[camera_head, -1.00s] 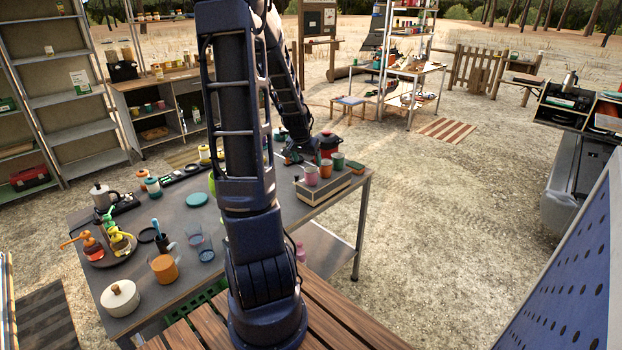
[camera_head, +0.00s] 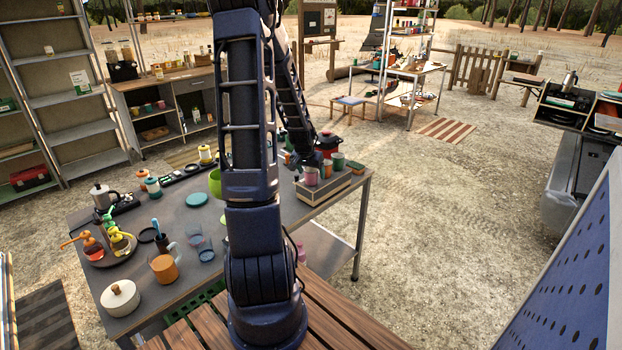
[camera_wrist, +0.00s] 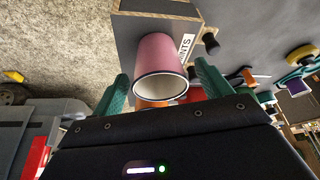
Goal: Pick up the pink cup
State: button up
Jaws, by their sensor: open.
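The pink cup (camera_head: 310,177) stands in the low box (camera_head: 318,193) at the right end of the grey table. It also shows in the wrist view (camera_wrist: 160,52), with its white-lined mouth towards the camera. My gripper (camera_wrist: 162,72) is open, with one green finger on each side of the cup's rim and a visible gap on both sides. In the head view my gripper (camera_head: 308,163) is right at the cup's top, and my arm hides part of that area.
An orange cup (camera_head: 327,168) and a green cup (camera_head: 339,161) stand in the same box, to the right of the pink cup. A red pot (camera_head: 329,142) is behind them. Mugs, jars and bottles crowd the table's left side. The ground right of the table is clear.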

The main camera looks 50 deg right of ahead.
jog(key=shift+f, duration=0.15)
jog(key=c, duration=1.1)
